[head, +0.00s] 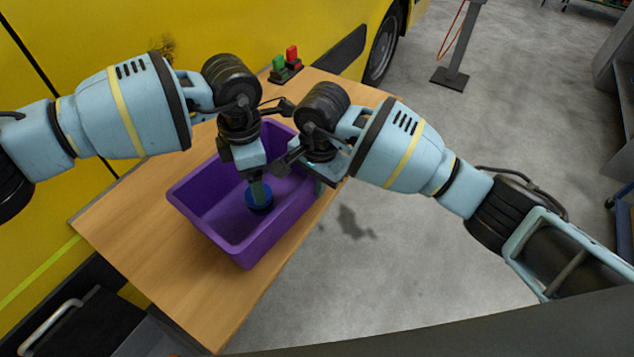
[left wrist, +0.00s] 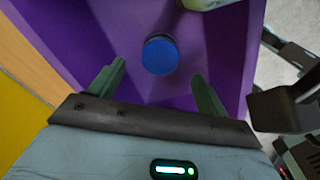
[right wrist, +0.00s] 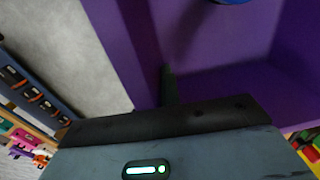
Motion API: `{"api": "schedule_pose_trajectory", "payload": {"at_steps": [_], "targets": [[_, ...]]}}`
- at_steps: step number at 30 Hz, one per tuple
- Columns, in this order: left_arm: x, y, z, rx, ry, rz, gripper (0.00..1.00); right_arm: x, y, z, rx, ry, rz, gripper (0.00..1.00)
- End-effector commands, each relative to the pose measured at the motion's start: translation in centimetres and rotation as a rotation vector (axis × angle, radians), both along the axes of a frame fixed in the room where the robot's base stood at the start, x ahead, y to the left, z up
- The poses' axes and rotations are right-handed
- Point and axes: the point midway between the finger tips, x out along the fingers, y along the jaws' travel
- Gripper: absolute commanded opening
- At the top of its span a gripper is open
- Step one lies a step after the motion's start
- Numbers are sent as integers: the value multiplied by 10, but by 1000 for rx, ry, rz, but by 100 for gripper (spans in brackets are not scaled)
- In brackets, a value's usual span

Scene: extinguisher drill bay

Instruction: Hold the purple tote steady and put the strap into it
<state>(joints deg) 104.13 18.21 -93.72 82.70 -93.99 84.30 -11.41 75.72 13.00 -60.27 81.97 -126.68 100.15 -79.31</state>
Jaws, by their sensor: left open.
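The purple tote (head: 205,217) stands on the wooden table. The strap, a blue round roll (head: 259,203), is inside the tote's outline, and it also shows in the left wrist view (left wrist: 160,56). My left gripper (head: 258,186) points down into the tote just above the strap. Its two fingers (left wrist: 157,82) are apart, with the strap beyond their tips. My right gripper (head: 318,184) is at the tote's right wall. In the right wrist view one finger (right wrist: 168,86) shows close against the inner side of the wall; the other is hidden by it.
The wooden table (head: 140,230) is clear to the left and front of the tote. A green and red button box (head: 286,66) stands at its back edge. A yellow vehicle (head: 240,25) is behind. A dark post (head: 458,50) stands on the open grey floor at right.

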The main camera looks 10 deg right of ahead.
Motion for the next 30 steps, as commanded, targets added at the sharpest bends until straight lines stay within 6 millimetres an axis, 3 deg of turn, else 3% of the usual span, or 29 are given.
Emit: {"api": "schedule_pose_trajectory", "payload": {"at_steps": [18,24,30], "targets": [[1,-1,102,-2,-4,0,77,0,0,0,0,-1,1,0],[0,-1,117,-2,-1,0,77,0,0,0,0,-1,1,0],[0,-1,119,-1,0,-1,77,0,0,0,0,-1,0,0]]}}
